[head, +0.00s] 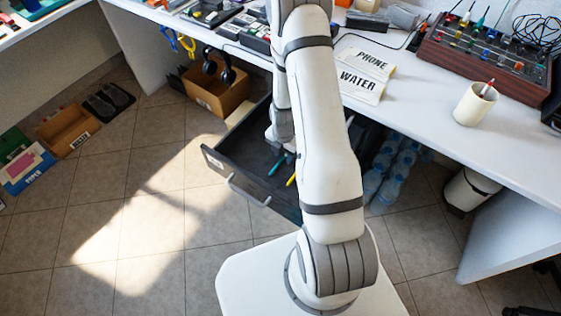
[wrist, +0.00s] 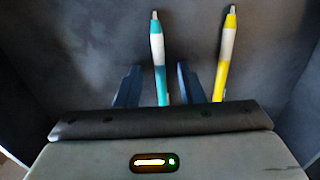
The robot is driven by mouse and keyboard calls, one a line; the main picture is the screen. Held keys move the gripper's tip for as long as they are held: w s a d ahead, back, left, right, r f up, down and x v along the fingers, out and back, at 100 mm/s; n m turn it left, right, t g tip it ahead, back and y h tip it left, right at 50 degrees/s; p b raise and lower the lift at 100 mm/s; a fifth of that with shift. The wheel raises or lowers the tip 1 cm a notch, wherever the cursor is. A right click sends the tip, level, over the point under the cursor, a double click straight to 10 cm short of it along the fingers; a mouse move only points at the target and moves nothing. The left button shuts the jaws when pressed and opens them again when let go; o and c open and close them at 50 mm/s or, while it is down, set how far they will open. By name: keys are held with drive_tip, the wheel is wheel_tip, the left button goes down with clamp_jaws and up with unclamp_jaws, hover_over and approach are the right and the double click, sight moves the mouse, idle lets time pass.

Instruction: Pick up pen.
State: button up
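A teal-and-white pen (wrist: 158,58) lies on the dark floor of an open drawer (head: 225,165). Its teal part also shows in the head view (head: 277,166). A yellow-and-white pen (wrist: 226,55) lies to its right, and a yellow bit shows in the head view (head: 291,180). My gripper (wrist: 159,80) is open in the wrist view, with one dark finger on each side of the teal pen. The yellow pen is outside the right finger. In the head view my arm hides much of the drawer.
A cream cup (head: 474,106) with a pen (head: 487,88) stands on the desk (head: 440,140). Signs reading PHONE and WATER (head: 360,84) lie behind my arm. Water bottles (head: 395,170) stand under the desk.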

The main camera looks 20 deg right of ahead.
drive_tip(key=shift+f, duration=0.1)
drive_tip(key=shift+c, duration=0.2)
clamp_jaws()
wheel_tip(320, 180, up, 10)
drive_tip(key=p, duration=0.2)
wheel_tip(320, 180, up, 8)
drive_tip(key=p, duration=0.3)
hover_over(283, 157)
drive_tip(key=w+a+r+m+p, duration=0.2)
drive_tip(key=a+r+m+p, duration=0.1)
drive_tip(key=m, duration=0.9)
drive_tip(key=w+a+r+m+p, duration=0.1)
drive_tip(key=a+r+m+p, duration=0.2)
drive_tip(key=m, duration=0.9)
drive_tip(key=shift+w+a+m+p, duration=0.4)
drive_tip(key=shift+a+p, duration=0.1)
drive_tip(key=shift+a, duration=0.5)
